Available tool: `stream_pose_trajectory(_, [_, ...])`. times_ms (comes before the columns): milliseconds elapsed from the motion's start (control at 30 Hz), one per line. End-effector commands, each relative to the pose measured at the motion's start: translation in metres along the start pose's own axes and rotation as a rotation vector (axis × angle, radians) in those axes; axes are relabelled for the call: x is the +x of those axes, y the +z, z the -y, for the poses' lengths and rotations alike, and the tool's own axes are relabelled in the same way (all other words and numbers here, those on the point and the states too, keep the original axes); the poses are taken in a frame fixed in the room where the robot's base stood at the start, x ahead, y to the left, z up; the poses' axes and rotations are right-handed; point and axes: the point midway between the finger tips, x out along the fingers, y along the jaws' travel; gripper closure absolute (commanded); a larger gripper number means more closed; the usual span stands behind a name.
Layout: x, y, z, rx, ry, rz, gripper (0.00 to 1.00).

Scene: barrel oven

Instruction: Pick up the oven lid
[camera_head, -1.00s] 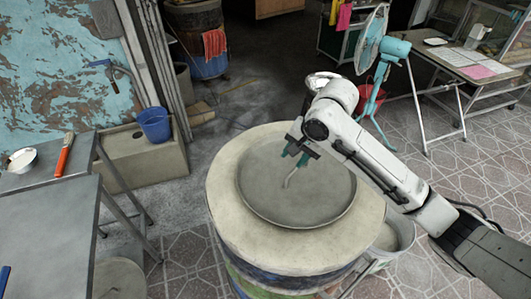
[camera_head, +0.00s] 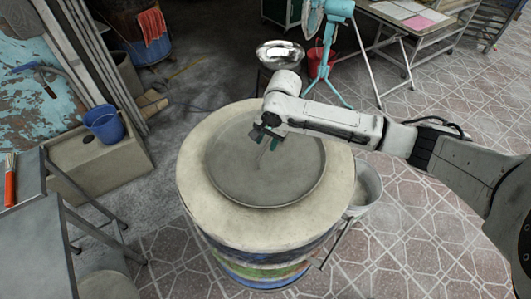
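The oven lid (camera_head: 290,185) is a round grey disc lying flat on top of the barrel oven (camera_head: 205,197). A thin bent handle (camera_head: 262,158) stands up near the lid's middle. My gripper (camera_head: 266,143) is low over the lid, right at the handle, coming in from the right. Its greenish fingers look apart, one on each side of the handle's upper part. The gripper and my wrist partly hide the handle, and I cannot tell whether a finger touches it. The lid rests on the oven.
A grey table (camera_head: 30,225) stands at the left, with a blue bucket (camera_head: 104,124) behind it. A metal bowl (camera_head: 280,54) is behind the oven. A pale bucket (camera_head: 366,190) stands close at the oven's right. A turquoise fan stand (camera_head: 325,60) is at the back.

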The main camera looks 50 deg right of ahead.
Motion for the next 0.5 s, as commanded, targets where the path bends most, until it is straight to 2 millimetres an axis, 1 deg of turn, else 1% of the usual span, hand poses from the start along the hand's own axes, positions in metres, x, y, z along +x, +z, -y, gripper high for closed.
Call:
stream_pose_trajectory(100, [0.017,0.000,-0.001,-0.001,0.003,-0.001,0.61])
stream_pose_trajectory(200, [0.027,0.000,-0.001,0.000,0.002,-0.001,0.61])
stream_pose_trajectory(300, [0.031,0.000,-0.001,0.000,0.000,-0.001,0.61])
stream_pose_trajectory(500, [0.032,0.000,-0.001,0.000,-0.001,0.000,0.61])
